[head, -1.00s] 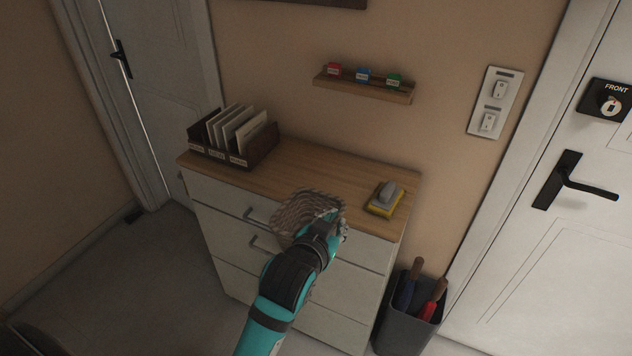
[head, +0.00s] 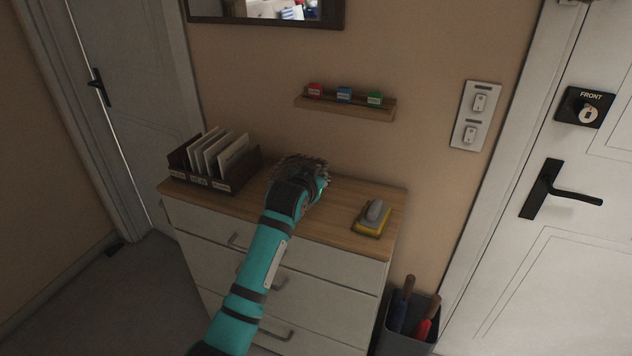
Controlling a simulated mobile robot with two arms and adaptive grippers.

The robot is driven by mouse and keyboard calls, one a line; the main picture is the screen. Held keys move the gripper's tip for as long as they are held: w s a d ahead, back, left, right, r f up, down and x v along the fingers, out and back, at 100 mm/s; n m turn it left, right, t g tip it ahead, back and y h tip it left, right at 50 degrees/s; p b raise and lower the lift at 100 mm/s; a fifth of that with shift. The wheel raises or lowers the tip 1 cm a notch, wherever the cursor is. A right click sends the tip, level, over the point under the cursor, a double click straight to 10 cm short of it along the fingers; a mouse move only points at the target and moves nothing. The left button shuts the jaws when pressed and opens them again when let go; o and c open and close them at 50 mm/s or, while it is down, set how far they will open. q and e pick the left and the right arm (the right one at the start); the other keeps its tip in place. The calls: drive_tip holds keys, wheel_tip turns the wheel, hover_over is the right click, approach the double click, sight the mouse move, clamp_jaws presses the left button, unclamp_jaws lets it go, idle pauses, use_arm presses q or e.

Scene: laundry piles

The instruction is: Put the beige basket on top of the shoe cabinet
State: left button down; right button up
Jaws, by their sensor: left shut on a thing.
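The beige basket (head: 300,163) shows as a woven, greyish-beige rim behind my left gripper (head: 318,183). My left gripper is shut on it, and the gripper and wrist hide most of the basket. The shoe cabinet (head: 340,289) is white with drawers and a wooden top (head: 335,226). The basket is over the back middle of that top; I cannot tell whether it touches the wood. My right gripper is not in view.
A dark letter holder (head: 213,186) with envelopes stands on the top's left end. A yellow-and-grey brush (head: 372,218) lies on the right end. A small wall shelf (head: 345,106) is above.

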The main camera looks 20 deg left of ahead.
use_arm(q)
drive_tip(key=shift+w+a+f, duration=0.1)
drive_tip(key=shift+w+a, duration=0.5)
drive_tip(key=shift+w, duration=0.1)
drive_tip(key=shift+f+p, duration=0.45)
drive_tip(key=shift+f, duration=1.3)
drive_tip(key=c, duration=1.5)
unclamp_jaws()
drive_tip(key=shift+o, duration=0.2)
drive_tip(key=shift+s, duration=0.1)
drive_tip(key=v, duration=1.2)
drive_tip(key=shift+b, duration=0.35)
